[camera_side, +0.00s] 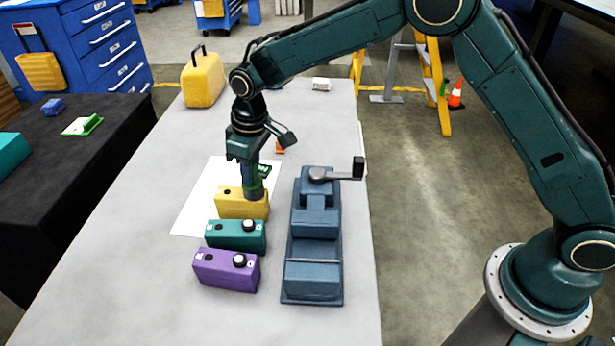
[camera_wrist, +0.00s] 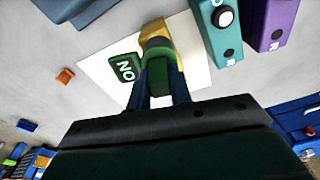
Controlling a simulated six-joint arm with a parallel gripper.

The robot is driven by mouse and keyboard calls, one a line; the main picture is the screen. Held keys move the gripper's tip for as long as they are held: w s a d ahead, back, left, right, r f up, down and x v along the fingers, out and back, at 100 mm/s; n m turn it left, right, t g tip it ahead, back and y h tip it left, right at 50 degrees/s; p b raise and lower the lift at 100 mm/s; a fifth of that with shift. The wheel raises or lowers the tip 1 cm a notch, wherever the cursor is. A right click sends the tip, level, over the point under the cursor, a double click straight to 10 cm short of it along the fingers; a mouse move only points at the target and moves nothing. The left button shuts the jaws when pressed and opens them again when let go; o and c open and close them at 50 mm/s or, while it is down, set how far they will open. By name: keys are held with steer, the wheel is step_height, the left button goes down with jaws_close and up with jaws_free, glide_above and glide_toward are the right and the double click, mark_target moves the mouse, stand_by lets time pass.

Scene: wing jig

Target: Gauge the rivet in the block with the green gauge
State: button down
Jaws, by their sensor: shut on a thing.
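My gripper (camera_side: 256,180) is shut on the green gauge (camera_side: 264,171) and points down over the right end of the yellow block (camera_side: 238,208). In the wrist view the gauge's green tag (camera_wrist: 125,68) reads "NO", and its green body (camera_wrist: 164,68) is between my fingers (camera_wrist: 162,88). The gauge's lower end is at the top of the yellow block (camera_wrist: 153,27); I cannot tell whether it touches or surrounds a rivet. The yellow block's left hole shows; any rivet at its right end is hidden by the gauge and fingers.
A teal block (camera_side: 235,236) and a purple block (camera_side: 226,270), each with a rivet, stand in front of the yellow one on the grey table. A blue vise (camera_side: 315,230) stands close on the right. A white sheet (camera_side: 195,205) lies under the yellow block.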

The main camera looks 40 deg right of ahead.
mark_target(259, 183)
stand_by(0.3)
steer(key=c, duration=1.2)
jaws_free()
steer(key=shift+r, duration=0.1)
steer(key=r, duration=0.4)
steer(key=s+r, duration=0.1)
steer(key=r, duration=0.4)
steer(key=d+r, duration=0.1)
steer(key=r, duration=0.3)
steer(key=shift+s+r, duration=0.25)
steer(key=shift+r, duration=0.05)
